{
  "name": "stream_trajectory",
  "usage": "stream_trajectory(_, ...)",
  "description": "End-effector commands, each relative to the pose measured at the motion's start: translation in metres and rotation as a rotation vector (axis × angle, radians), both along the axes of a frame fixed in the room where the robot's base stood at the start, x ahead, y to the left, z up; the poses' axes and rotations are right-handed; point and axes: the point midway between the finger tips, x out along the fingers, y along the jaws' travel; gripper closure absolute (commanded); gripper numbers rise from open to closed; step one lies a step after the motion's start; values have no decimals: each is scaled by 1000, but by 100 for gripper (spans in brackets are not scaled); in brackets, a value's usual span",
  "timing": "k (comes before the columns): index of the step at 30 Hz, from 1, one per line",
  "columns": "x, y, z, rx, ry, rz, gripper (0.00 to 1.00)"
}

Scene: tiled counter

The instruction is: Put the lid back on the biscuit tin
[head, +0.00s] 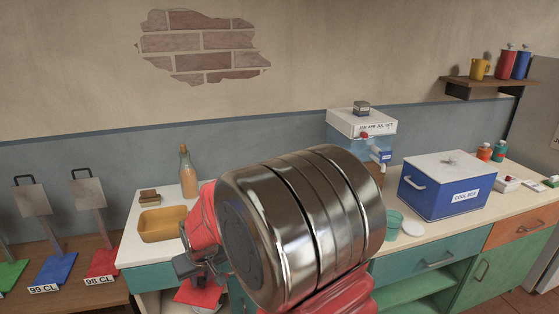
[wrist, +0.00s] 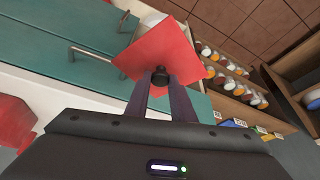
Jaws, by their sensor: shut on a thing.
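My gripper (wrist: 160,78) is shut on the black knob of a square red lid (wrist: 180,48) in the wrist view. The lid hangs in front of the teal drawer fronts, over the floor side. In the head view my gripper (head: 192,268) is at lower middle, with the red lid (head: 190,294) below it, partly cut by my arm. I cannot make out the biscuit tin in either view; my large metal arm link hides part of the counter in the head view.
A yellow tub (head: 162,222), a sponge-like block (head: 149,197) and a bottle (head: 187,172) stand on the left counter. A blue cool box (head: 446,190) and a dispenser (head: 359,124) stand farther right. Shelves of several jars (wrist: 232,72) lie right in the wrist view.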

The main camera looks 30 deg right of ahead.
Motion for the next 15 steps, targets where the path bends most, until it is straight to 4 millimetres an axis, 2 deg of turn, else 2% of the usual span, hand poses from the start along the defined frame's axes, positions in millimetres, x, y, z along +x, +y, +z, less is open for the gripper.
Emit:
stream_trajectory(8, -1, -13, 3, 0, -1, -9, 100)
stream_trajectory(11, -3, -26, 8, 0, -2, -3, 100)
stream_trajectory(15, -10, -54, 19, 1, -3, 19, 100)
